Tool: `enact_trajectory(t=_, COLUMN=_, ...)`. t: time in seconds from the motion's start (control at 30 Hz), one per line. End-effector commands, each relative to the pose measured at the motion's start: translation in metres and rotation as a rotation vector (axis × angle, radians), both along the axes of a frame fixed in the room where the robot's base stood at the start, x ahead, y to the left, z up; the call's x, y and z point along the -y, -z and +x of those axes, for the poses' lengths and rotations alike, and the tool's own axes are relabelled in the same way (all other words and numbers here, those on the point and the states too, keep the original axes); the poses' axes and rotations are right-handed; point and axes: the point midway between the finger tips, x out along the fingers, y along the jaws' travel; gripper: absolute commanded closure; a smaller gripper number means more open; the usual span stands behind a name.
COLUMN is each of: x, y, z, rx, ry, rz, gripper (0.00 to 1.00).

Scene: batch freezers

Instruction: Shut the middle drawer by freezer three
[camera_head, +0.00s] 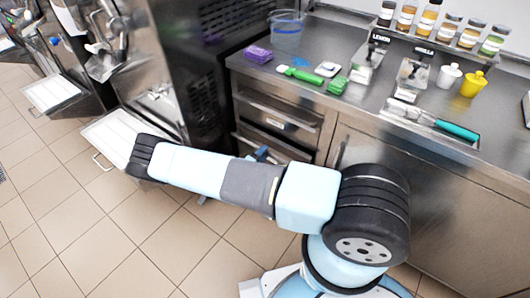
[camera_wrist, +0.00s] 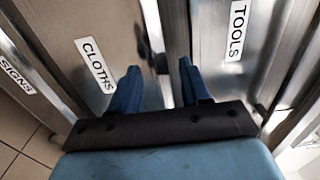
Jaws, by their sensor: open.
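The drawer stack (camera_head: 278,122) is in the steel counter in the head view, partly hidden by my arm. In the wrist view the stack appears turned on its side. The middle drawer (camera_wrist: 82,45), labelled CLOTHS, lies between the TOOLS drawer (camera_wrist: 222,65) on the right and the SIGNS drawer (camera_wrist: 15,78) on the left. How far the middle drawer stands out is unclear. My gripper (camera_wrist: 160,68) is open, its blue fingers apart in front of the CLOTHS front and the edge beside TOOLS. Nothing is visibly held. Contact with the front cannot be told.
A freezer (camera_head: 205,60) stands left of the drawers, with a white tray (camera_head: 112,135) low in front. The tiled floor (camera_head: 60,210) is clear at left.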

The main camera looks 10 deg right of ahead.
Motion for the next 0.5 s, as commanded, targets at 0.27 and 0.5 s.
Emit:
enact_trajectory(t=0.27, x=0.0129, y=0.0000, z=0.0115, rx=-0.001, ry=-0.001, rz=0.001, gripper=0.53)
enact_trajectory(t=0.5, x=0.0132, y=0.0000, z=0.0118, rx=0.000, ry=-0.001, rz=0.001, gripper=0.53)
